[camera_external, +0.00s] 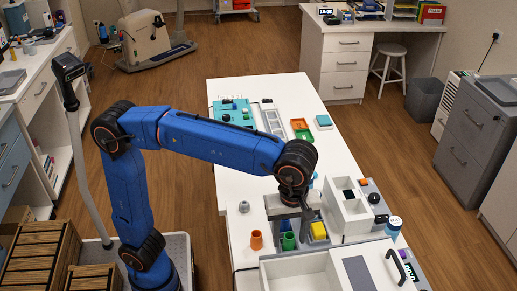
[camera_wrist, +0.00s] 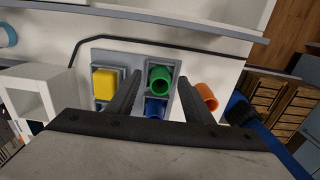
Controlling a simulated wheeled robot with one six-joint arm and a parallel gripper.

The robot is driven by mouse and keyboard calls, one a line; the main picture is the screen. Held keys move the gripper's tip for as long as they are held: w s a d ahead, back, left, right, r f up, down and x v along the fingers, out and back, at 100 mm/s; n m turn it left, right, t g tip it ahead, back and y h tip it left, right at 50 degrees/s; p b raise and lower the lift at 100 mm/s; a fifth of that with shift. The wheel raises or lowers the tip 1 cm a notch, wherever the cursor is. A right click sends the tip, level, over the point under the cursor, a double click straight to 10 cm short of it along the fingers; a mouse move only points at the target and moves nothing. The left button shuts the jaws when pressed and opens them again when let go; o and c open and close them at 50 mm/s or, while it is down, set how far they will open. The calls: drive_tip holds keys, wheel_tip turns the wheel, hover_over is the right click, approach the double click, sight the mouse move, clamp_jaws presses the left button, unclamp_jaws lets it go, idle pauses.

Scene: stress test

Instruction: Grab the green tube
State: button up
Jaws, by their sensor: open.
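The green tube (camera_external: 289,241) stands upright in the grey holder (camera_wrist: 103,55). In the wrist view the open round top of the green tube (camera_wrist: 160,80) shows between my fingertips. My gripper (camera_wrist: 158,77) is open and empty, pointing down over the holder, with one finger on each side of the tube in that view. I cannot tell whether the fingers touch it or how far above it they are. In the external view my gripper (camera_external: 291,222) is above and close to the tube.
A blue tube (camera_wrist: 155,108) sits beside the green one in the holder. A yellow block (camera_wrist: 104,84) sits in another slot. An orange cup (camera_external: 257,240) stands on the white table outside the holder. A white box-like machine (camera_external: 347,213) stands close on the right.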

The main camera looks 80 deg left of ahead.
drive_tip(key=shift+f, duration=0.15)
drive_tip(key=c, duration=1.1)
